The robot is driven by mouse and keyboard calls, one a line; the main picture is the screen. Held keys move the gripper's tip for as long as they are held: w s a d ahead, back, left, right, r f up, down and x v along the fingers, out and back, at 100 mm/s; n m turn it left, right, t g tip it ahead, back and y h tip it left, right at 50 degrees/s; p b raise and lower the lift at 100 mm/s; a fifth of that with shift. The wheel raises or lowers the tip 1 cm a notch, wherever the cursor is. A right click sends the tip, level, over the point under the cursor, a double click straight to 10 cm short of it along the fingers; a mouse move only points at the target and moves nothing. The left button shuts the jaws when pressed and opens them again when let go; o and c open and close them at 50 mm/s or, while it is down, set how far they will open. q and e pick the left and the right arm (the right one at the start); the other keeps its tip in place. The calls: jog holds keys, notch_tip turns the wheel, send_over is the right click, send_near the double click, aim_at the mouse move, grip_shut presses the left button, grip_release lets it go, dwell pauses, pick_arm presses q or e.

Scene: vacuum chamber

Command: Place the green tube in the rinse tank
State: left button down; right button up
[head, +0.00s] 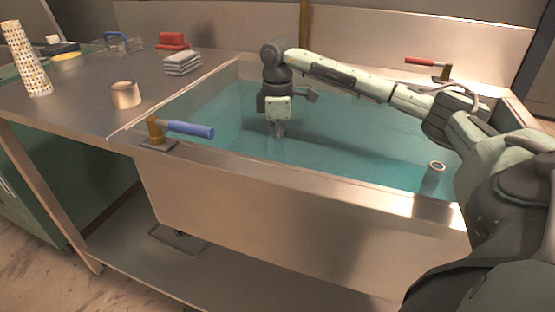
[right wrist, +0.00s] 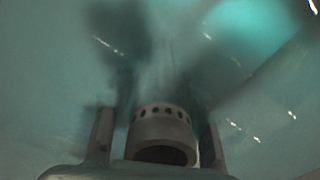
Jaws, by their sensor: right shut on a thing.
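The rinse tank (head: 230,172) is a wide metal basin of teal water in the middle of the head view. My right gripper (head: 279,132) points down into the tank, its fingertips at or under the water. In the right wrist view my right gripper (right wrist: 158,140) is shut on the green tube (right wrist: 162,122), a short hollow cylinder with a row of holes round its rim. It looks grey-green in the dim light, and its lower end is out of sight. The tube hardly shows in the head view. My left gripper is not in view.
A small ring-topped tube (head: 436,172) stands in the tank's right part. Clamps with a blue handle (head: 190,129) and a red handle (head: 420,61) sit on the rim.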

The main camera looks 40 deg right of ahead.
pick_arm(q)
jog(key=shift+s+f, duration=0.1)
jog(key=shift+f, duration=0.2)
pick_arm(e)
notch_tip(320, 180, down, 3)
jog(key=shift+f, duration=0.15)
jog(key=shift+f, duration=0.1)
jog(key=o, duration=1.1)
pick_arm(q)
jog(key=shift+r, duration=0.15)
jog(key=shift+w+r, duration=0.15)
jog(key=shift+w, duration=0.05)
pick_arm(e)
notch_tip(320, 180, up, 12)
jog(key=shift+r, duration=0.1)
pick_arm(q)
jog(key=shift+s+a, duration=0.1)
